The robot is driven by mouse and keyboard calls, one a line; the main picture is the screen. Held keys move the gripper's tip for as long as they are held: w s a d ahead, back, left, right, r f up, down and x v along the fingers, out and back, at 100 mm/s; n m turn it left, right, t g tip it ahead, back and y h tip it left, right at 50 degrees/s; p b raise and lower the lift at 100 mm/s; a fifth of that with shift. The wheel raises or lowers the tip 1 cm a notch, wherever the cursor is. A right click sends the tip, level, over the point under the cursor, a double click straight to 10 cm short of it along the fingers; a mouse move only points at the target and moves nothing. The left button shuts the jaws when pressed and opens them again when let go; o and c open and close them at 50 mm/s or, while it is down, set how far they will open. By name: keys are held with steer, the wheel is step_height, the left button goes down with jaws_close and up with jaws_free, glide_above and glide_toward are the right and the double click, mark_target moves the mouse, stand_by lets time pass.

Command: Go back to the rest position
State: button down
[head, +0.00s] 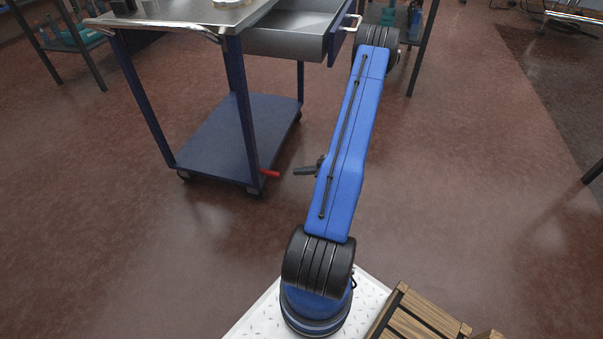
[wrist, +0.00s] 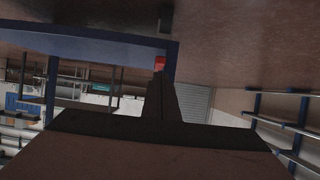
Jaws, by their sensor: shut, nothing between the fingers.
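My gripper (head: 304,171) shows in the head view as a dark grey tip sticking out to the left from behind my blue arm. It is low, beside the trolley's near right leg, and the rest of it is hidden by the arm. In the wrist view the fingers (wrist: 161,92) are together, with nothing held between them. A small red lever (head: 269,173) sticks out at the foot of the trolley. It also shows in the wrist view (wrist: 160,62), just past the fingertips. In the head view a gap separates it from the gripper.
The blue trolley (head: 215,135) has a metal top (head: 190,12) and a drawer (head: 290,40) standing open near my upper arm. A slatted wooden crate (head: 425,318) sits at the lower right. Open brown floor lies to the right of my arm.

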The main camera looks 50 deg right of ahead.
stand_by(0.4)
steer(key=w+d+r+g+h, duration=0.1)
steer(key=w+r+g+h, duration=0.15)
steer(key=w+r, duration=0.5)
steer(key=w+d+r+g+h, duration=0.1)
steer(key=w+r+h, duration=0.25)
steer(key=r, duration=0.65)
steer(key=a+r+m+g+h, duration=0.15)
steer(key=a+r, duration=0.35)
steer(key=r, duration=0.5)
steer(key=a+r+m+h, duration=0.1)
steer(key=a+r+h, duration=0.1)
steer(key=a+r, duration=0.55)
steer(key=s+a+r+m, duration=0.2)
steer(key=s+a+r, duration=0.8)
steer(key=a+r, duration=0.25)
steer(key=s+a+r+g+y, duration=0.1)
steer(key=s+a+y, duration=0.3)
steer(key=s+a, duration=1.4)
steer(key=shift+s+r+g, duration=0.35)
steer(key=shift+s+g, duration=0.15)
steer(key=shift+s, duration=0.1)
